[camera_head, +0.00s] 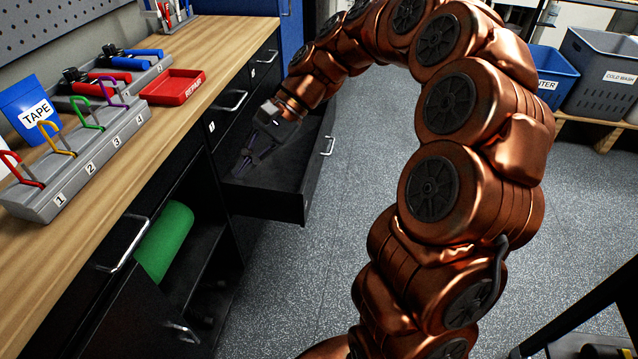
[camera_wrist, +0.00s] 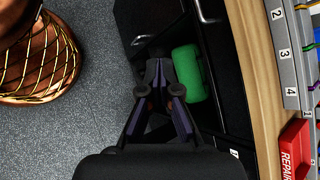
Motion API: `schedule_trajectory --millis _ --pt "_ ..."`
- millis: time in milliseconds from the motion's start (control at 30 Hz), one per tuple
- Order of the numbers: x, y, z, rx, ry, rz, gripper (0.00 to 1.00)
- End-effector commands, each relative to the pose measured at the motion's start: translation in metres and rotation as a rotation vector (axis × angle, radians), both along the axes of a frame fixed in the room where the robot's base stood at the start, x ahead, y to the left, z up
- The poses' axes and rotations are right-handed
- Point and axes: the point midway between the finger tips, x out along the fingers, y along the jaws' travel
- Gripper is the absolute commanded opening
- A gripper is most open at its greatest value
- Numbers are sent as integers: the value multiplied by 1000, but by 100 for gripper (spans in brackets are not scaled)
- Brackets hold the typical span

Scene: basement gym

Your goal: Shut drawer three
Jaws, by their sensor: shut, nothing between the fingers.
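A black drawer (camera_head: 262,202) stands pulled out from the bench cabinet in the head view. Its front, with a silver handle (camera_head: 327,146), faces right over the open floor. I cannot read a number on it. My gripper (camera_head: 241,168) is shut and empty. It appears over or within the open drawer, between the cabinet and the drawer front; its exact height is unclear. In the wrist view my shut fingers (camera_wrist: 157,62) show against dark surfaces, and the drawer's edges are hard to make out there.
Below the bench, an open compartment holds a green roll (camera_head: 165,240), also in the wrist view (camera_wrist: 187,72). The wooden bench top (camera_head: 190,92) carries a numbered lock rack (camera_head: 75,175) and a red repair tray (camera_head: 173,86). Grey floor (camera_head: 365,190) is clear right of the drawer.

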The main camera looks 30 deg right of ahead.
Motion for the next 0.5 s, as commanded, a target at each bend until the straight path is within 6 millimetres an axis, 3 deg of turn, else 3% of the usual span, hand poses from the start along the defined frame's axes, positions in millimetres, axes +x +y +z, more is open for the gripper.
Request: schedule_trajectory --millis 33,267,500 --pt "17 -11 -19 38 27 -55 0" --pt "80 -74 -63 204 141 -299 0" --pt "126 -166 -129 357 257 -570 0"
